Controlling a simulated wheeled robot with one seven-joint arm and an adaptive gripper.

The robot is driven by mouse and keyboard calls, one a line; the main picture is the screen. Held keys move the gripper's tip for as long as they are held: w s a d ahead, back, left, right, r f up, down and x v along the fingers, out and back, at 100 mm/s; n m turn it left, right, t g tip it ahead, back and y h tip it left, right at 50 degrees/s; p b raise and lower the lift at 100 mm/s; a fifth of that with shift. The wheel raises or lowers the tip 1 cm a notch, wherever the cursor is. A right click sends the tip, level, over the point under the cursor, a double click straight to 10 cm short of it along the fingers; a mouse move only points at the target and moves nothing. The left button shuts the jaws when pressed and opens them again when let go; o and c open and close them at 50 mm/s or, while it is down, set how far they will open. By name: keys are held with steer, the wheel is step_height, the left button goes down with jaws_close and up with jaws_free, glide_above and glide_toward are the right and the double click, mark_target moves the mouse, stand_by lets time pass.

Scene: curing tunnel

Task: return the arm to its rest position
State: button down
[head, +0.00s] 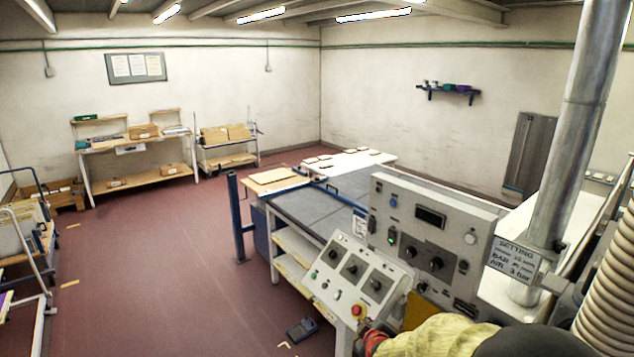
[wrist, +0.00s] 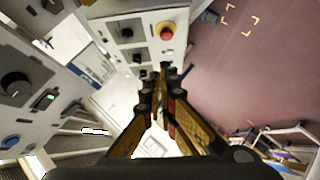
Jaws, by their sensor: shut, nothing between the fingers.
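My gripper shows in the wrist view (wrist: 162,80), with its dark and orange fingers brought together at the tips and nothing between them. It hangs in front of the sloped control box (wrist: 135,45), whose red emergency stop button (wrist: 167,30) is just beyond the fingertips. I cannot tell whether they touch. In the head view, part of my arm with a yellow cover shows at the bottom right, close to the control box (head: 345,272) and its red button (head: 357,311). The fingers are not clearly visible there.
A taller control panel (head: 432,240) stands behind the box, beside a grey-topped table (head: 320,208). A metal pipe (head: 570,140) with a sign (head: 514,260) and a ribbed hose (head: 607,270) rise at the right. A foot pedal (head: 302,328) lies on the red floor, which is open at the left.

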steer(key=s+d+r+m+g+b, duration=0.1)
steer(key=s+m+g+b, duration=0.2)
steer(key=s, duration=1.6)
steer(key=s+d+r+m+g+b, duration=0.1)
steer(key=s+d+m+g+b, duration=0.1)
steer(key=s+m+b, duration=0.5)
steer(key=s+g+b, duration=0.1)
steer(key=s+b, duration=0.4)
steer(key=s, duration=0.7)
steer(key=shift+s+b, duration=0.3)
steer(key=shift+b, duration=0.05)
